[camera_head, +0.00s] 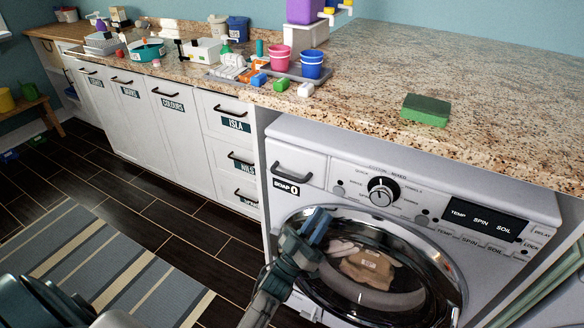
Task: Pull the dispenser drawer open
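The dispenser drawer (314,168) is at the upper left of the white washing machine's front. It looks shut, flush with the panel, and has a dark bar handle (291,172) and a label reading SOAP. My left gripper (316,226) is in front of the machine, below the drawer and apart from its handle in the picture. Its blue-tipped fingers point up and overlap the upper left of the round door. I see nothing held in it, but the finger gap is not clear. My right gripper is not in view.
The washing machine's door (440,290) is closed, with laundry behind the glass. The speckled countertop (400,60) overhangs the machine and holds a green sponge (426,110), a pink cup (280,58) and a blue cup (311,65). White cabinets (180,140) stand left, beside open floor.

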